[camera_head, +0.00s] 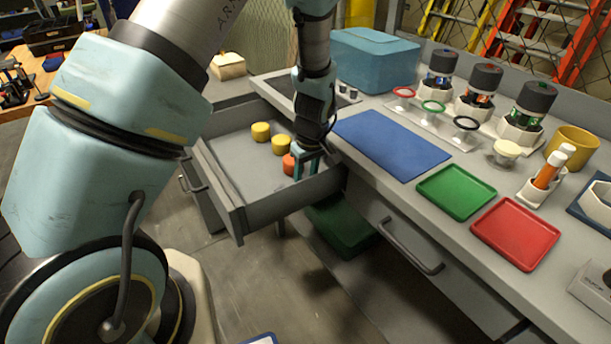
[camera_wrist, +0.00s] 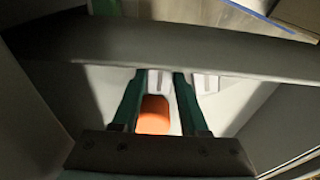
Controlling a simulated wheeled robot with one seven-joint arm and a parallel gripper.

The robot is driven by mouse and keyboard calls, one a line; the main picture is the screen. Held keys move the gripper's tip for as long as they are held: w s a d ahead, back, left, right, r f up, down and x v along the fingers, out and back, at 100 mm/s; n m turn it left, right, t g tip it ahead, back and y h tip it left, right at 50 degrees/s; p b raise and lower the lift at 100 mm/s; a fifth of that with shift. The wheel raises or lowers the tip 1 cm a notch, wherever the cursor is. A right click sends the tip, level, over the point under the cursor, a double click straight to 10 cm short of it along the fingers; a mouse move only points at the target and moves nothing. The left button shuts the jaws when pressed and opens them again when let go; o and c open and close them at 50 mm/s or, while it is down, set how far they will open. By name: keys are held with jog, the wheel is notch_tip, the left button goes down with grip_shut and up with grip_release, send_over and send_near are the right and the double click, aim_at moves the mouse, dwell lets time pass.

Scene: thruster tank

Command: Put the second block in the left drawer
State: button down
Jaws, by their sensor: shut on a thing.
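The left drawer (camera_head: 229,196) is pulled out from the workbench. Two yellow round blocks (camera_head: 261,131) (camera_head: 281,144) sit on its floor. An orange block (camera_head: 288,165) is by the near right part of the drawer, partly hidden by my gripper. My gripper (camera_head: 305,168) points down inside the drawer, shut on the orange block. In the wrist view the orange block (camera_wrist: 153,116) shows between the two teal fingers (camera_wrist: 160,105), closer to the left one. The picture does not show clearly whether the block touches the drawer floor.
The bench top holds a blue mat (camera_head: 391,145), a green tray (camera_head: 456,192), a red tray (camera_head: 515,233) and a blue box (camera_head: 374,60). Several dark-capped jars (camera_head: 482,85) stand at the back. A closed drawer with a handle (camera_head: 411,247) is to the right. A green bin (camera_head: 343,225) is below.

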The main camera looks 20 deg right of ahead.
jog(key=c, duration=0.7)
grip_release()
jog(key=shift+f, duration=0.1)
notch_tip(320, 180, up, 12)
jog(key=s+b, duration=0.2)
jog(key=w+a+r+m, duration=0.1)
jog(key=w+a+r, duration=0.1)
jog(key=a, duration=0.6)
jog(key=w+a+r, duration=0.1)
jog(key=a, duration=0.7)
jog(key=s+a+r+m, duration=0.1)
jog(key=s+a, duration=0.1)
jog(key=a, duration=0.5)
jog(key=s+a+r+m, duration=0.1)
jog(key=s+a, duration=0.1)
jog(key=a, duration=0.5)
jog(key=shift+s+a+h, duration=0.25)
jog(key=shift+s+h, duration=0.05)
jog(key=shift+s, duration=0.05)
jog(key=shift+r, duration=0.1)
